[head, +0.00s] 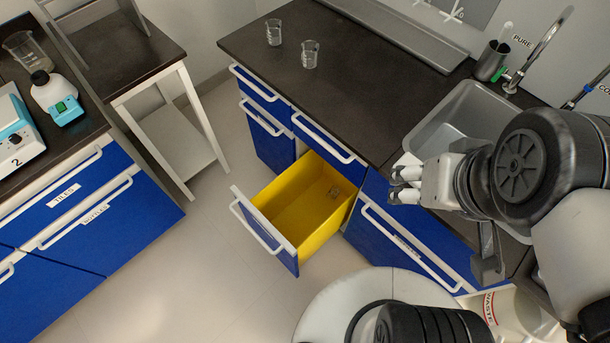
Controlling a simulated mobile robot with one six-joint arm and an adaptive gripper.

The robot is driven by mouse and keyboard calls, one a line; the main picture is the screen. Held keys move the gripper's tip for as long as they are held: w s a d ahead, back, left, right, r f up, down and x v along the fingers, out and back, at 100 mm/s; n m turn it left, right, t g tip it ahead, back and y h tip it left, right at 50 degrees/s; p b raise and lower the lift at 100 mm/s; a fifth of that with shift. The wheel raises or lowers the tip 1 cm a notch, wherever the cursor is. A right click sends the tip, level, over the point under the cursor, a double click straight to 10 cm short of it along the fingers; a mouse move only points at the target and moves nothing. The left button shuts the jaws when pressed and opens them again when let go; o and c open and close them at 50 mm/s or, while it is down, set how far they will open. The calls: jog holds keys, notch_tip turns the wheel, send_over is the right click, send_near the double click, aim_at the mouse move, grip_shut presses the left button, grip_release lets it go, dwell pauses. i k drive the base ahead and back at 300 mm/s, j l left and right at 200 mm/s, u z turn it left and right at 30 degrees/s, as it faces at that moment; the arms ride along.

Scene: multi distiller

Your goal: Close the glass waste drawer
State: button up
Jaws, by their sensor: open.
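The glass waste drawer (263,232) is pulled out of the blue cabinet below the dark counter. The drawer has a blue front with a long white handle (257,227) facing lower left. My gripper (394,184) is to the right of the drawer, near the counter edge by the sink. Its fingers are open with nothing between them, and it is apart from the drawer and its handle.
Two glass beakers (310,54) stand on the dark counter (350,90). The sink (463,115) with a metal cup (491,62) and taps is behind my arm. A white waste bin (515,310) stands at lower right. The floor (190,250) left of the drawer is clear.

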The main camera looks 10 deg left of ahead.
aim_at(292, 217)
jog(key=k+l, duration=0.55)
jog(key=k, duration=0.15)
jog(key=k+l, duration=0.6)
jog(key=k, duration=0.15)
